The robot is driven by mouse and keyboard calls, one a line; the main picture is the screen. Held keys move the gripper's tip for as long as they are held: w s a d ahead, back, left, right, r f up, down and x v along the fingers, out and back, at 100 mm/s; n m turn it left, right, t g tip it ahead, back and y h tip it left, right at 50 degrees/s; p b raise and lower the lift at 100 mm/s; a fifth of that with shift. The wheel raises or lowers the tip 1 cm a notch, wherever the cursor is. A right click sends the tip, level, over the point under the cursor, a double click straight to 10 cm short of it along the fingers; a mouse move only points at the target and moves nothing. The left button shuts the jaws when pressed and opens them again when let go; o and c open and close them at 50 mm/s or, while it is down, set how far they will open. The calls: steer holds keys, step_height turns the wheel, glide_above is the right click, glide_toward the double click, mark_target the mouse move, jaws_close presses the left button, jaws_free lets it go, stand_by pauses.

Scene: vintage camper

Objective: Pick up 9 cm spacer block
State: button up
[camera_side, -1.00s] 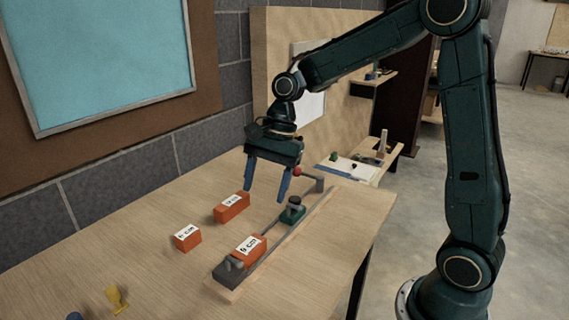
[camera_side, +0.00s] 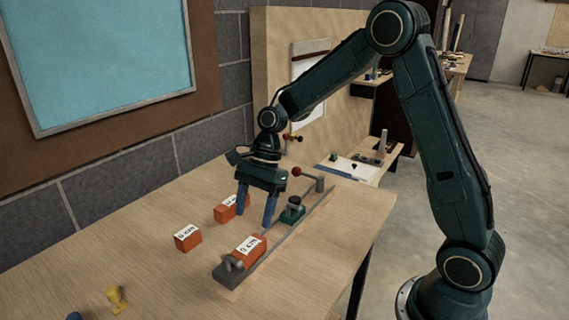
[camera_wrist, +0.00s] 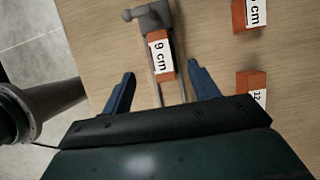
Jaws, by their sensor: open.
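The orange 9 cm spacer block (camera_side: 249,248) lies on the dark metal rail (camera_side: 280,239), against the grey stop at its near end. Its white label reads 9 cm in the wrist view (camera_wrist: 162,56). My gripper (camera_side: 255,217) is open and empty. It hangs above the table, just behind the block in the side view. In the wrist view the two blue fingers (camera_wrist: 161,72) are spread, with the rail running between them and the block ahead of their tips.
A smaller orange block (camera_side: 187,238) and another orange block (camera_side: 225,213), partly behind my finger, lie left of the rail. A green clamp piece (camera_side: 292,212) and a red-knobbed lever (camera_side: 297,172) stand farther along. A yellow piece (camera_side: 116,297) lies at the near left.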

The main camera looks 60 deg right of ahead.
mark_target(245, 248)
steer(key=shift+x, duration=2.5)
steer(key=shift+x, duration=2.6)
steer(key=c, duration=1.1)
steer(key=shift+r, duration=0.2)
step_height(245, 248, up, 20)
steer(key=shift+f, duration=0.15)
